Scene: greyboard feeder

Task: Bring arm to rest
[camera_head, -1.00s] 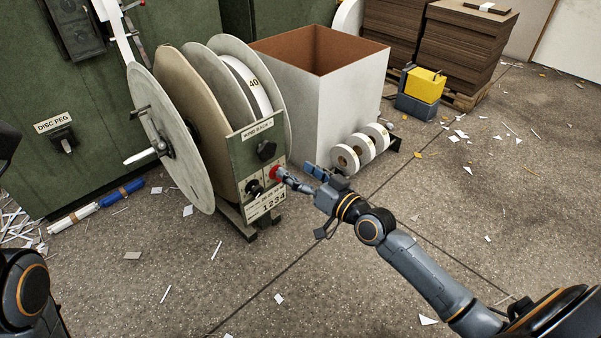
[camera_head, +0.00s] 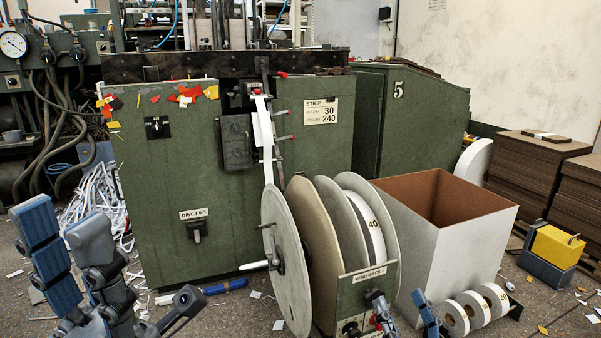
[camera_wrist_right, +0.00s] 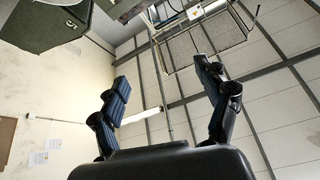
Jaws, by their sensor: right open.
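My left gripper (camera_head: 62,222) stands upright at the lower left of the head view. Its blue-padded fingers are apart, with nothing seen between them. My right gripper (camera_head: 400,303) is at the bottom edge, in front of the rewind unit's control box (camera_head: 360,291). Its fingers are apart and point up. In the right wrist view the right gripper (camera_wrist_right: 165,95) is open and empty, with ceiling panels behind it. The red knob (camera_head: 376,321) on the control box is partly hidden by a right finger. Most of both arms is out of frame.
A reel with large discs (camera_head: 284,262) stands behind the control box. Right of it are an open white box (camera_head: 445,258), several tape rolls (camera_head: 453,318) and a yellow-and-grey case (camera_head: 557,247). The green machine (camera_head: 160,215) fills the back. Paper scraps litter the floor.

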